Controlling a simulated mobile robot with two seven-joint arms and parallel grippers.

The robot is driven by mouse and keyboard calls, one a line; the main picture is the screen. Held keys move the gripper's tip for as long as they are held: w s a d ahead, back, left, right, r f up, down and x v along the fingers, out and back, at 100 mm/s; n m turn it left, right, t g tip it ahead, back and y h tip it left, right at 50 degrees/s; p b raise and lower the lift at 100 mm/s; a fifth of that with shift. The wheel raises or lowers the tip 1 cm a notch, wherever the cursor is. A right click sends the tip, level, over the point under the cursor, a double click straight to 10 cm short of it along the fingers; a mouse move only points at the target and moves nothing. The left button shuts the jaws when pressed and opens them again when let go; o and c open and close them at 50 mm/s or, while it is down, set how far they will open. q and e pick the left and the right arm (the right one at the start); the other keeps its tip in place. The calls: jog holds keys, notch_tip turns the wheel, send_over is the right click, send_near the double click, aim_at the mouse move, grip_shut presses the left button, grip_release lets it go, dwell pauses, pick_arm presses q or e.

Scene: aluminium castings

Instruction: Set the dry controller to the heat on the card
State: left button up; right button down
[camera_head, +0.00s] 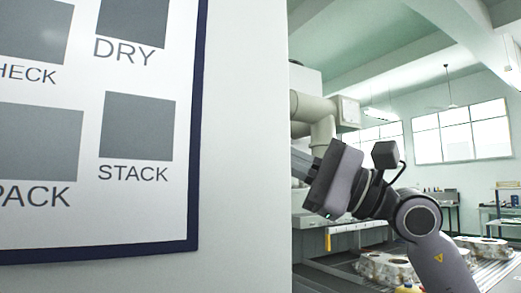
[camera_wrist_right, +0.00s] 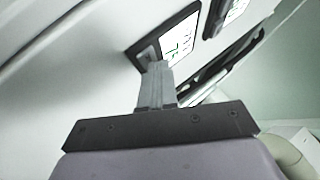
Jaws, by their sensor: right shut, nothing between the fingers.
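In the head view a white board with a dark blue border (camera_head: 193,150) fills the left side. It has grey squares labelled DRY (camera_head: 134,22), STACK, and partly cut-off CHECK and PACK. In the right wrist view a dark-framed controller with a lit white display (camera_wrist_right: 178,42) is on a pale wall. Its digits are tilted and hard to read. My right gripper (camera_wrist_right: 157,66) is shut and empty, its fingertips at the lower edge of that controller; contact cannot be told. In the head view its fingertips are hidden behind the white panel's edge. My left gripper is out of view.
A second lit display (camera_wrist_right: 235,11) is beside the first in the right wrist view. In the head view the white panel (camera_head: 245,150) hides much of the space beside my right arm. Metal castings (camera_head: 385,267) lie on a slatted surface at lower right.

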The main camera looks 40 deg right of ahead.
jog(key=shift+s+d+b, duration=0.1)
jog(key=shift+d+b, duration=0.35)
jog(key=shift+d, duration=0.3)
jog(key=shift+d, duration=0.1)
jog(key=shift+s+d+b, duration=0.15)
jog(key=shift+d+b, duration=0.3)
jog(key=shift+d, duration=0.75)
jog(key=shift+s+d+b, duration=0.15)
jog(key=shift+d+b, duration=0.3)
jog(key=shift+d, duration=0.75)
